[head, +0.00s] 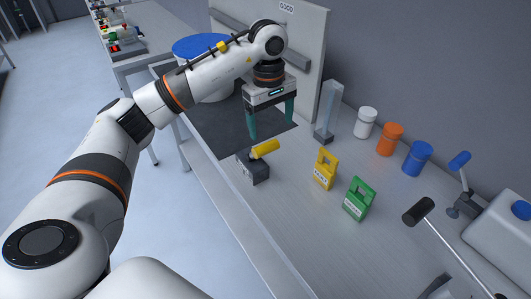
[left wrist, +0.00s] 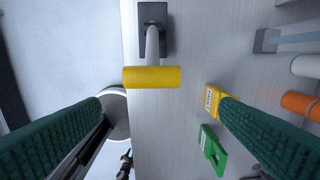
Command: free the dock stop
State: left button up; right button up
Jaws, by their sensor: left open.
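A small dark grey block (head: 252,168) with a lever ending in a yellow handle (head: 264,149) sits near the bench's front edge; it seems to be the dock stop, though no label shows. In the left wrist view the yellow handle (left wrist: 151,77) lies crosswise on a grey stalk (left wrist: 152,42) from the block (left wrist: 152,14). My left gripper (head: 271,130) points down, open and empty, above and behind the handle in the head view. Its green fingers are spread wide, with the handle apart from both. My right gripper is not in view.
Yellow (head: 325,170) and green (head: 358,199) tags stand right of the lever. A clear column (head: 328,112), white (head: 366,122), orange (head: 390,139) and blue (head: 417,158) jars, and a black-headed mallet (head: 418,211) are farther right. A blue-lidded drum (head: 203,47) stands behind my arm.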

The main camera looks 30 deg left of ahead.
aim_at(266, 153)
pick_arm(q)
jog(key=shift+s+a+r+y, duration=0.2)
jog(key=shift+a+y, duration=0.1)
jog(key=shift+a, duration=0.35)
jog(key=shift+a+f, duration=0.1)
jog(key=shift+f, duration=0.2)
notch_tip(266, 153, down, 10)
jog(key=p, duration=0.3)
jog(key=shift+w+f+p, duration=0.1)
jog(key=shift+f+p, duration=0.25)
jog(key=shift+f, duration=0.3)
jog(key=c, duration=1.4)
jog(key=shift+r, duration=0.1)
